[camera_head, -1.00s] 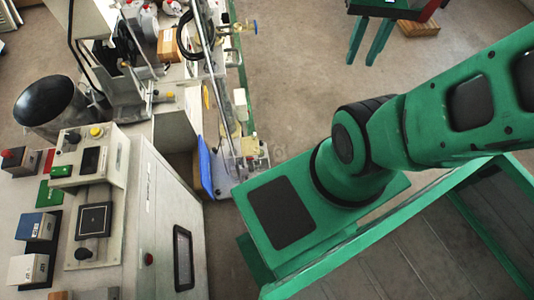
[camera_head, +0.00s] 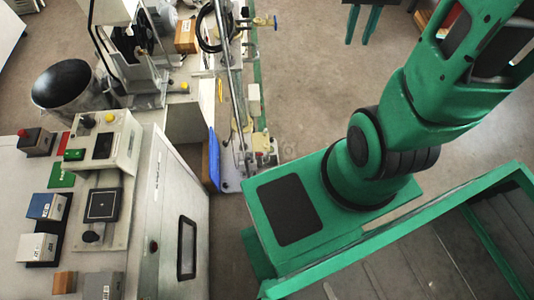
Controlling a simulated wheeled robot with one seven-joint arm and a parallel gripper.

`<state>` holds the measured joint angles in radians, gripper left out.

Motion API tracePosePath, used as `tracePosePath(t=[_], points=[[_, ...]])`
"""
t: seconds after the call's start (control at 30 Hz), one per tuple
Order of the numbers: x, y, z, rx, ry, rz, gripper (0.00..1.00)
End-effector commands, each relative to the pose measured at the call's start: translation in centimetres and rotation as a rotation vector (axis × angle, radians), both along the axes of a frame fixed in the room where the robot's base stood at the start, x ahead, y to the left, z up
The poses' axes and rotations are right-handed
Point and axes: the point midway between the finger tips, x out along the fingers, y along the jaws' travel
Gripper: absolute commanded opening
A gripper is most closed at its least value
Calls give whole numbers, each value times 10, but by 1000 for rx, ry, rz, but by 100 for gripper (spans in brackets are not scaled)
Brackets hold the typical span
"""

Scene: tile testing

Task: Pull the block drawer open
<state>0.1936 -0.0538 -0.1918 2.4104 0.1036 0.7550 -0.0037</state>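I cannot make out an open drawer in this view. A light grey cabinet (camera_head: 176,196) stands at the lower left, with a dark-framed recessed panel or handle (camera_head: 187,248) on its right-hand face. I cannot tell whether this is the block drawer. On the cabinet's top lie a blue block (camera_head: 46,207) and a grey block (camera_head: 37,249), each on a dark square. My green arm rises from its mount at the right and leaves the picture at the top right.
A control box (camera_head: 103,143) with a yellow button and a black-topped cylinder (camera_head: 66,87) are at the left. A blue panel (camera_head: 214,158) stands beside the bench equipment. Bare floor (camera_head: 330,100) lies between the bench and my arm.

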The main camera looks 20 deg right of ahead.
Motion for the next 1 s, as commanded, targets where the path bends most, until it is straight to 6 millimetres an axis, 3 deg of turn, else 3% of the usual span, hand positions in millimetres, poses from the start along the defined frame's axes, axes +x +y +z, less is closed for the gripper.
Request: tracePosePath(t=[0.2,0.5,0.73,1.0], points=[[63,1,-59,-10,6,56,26],[131,17,-159,4,-3,124,26],[165,41,-251,33,-16,165,26],[178,77,-368,84,-31,195,26]])
